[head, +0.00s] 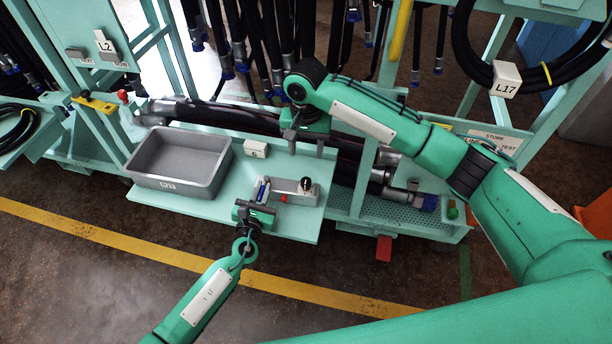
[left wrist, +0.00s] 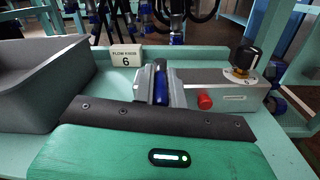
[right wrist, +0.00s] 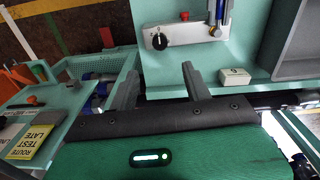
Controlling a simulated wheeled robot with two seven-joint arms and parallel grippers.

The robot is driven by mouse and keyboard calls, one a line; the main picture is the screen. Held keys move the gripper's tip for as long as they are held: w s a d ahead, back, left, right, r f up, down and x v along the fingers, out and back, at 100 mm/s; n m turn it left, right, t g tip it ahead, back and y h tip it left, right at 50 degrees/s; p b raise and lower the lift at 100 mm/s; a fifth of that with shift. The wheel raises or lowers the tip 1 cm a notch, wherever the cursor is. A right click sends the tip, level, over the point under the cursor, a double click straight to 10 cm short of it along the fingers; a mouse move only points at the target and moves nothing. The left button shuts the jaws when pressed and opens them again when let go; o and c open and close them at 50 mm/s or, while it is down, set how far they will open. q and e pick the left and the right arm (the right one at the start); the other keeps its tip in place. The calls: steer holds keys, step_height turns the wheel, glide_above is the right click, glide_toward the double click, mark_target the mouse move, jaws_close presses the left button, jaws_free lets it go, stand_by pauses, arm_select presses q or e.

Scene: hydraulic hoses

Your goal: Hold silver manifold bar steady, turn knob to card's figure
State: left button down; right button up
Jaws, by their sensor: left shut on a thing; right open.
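The silver manifold bar (head: 290,190) lies on the bench shelf, with a black knob (head: 306,184) on its right end and a red button (left wrist: 205,102) on its front. My left gripper (head: 262,190) is shut at the bar's left end, beside a blue cylinder (left wrist: 161,86) between its fingers. The knob has a white pointer mark in the right wrist view (right wrist: 159,41); its scale is too small to read. The card (left wrist: 126,55) reads "FLOW KNOB 6". My right gripper (head: 305,141) is open and empty, behind the bar and apart from the knob.
A grey tray (head: 178,160) stands left of the card on the shelf (head: 230,214). Thick black hoses (head: 225,117) run behind the shelf. A yellow tag (right wrist: 30,141) and a perforated side tray (right wrist: 108,63) are near my right gripper. The shelf's front right is clear.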

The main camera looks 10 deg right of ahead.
mark_target(306, 180)
step_height(306, 180, down, 12)
steer(key=m, duration=0.3)
steer(key=shift+r, duration=0.15)
stand_by(0.4)
steer(key=c, duration=1)
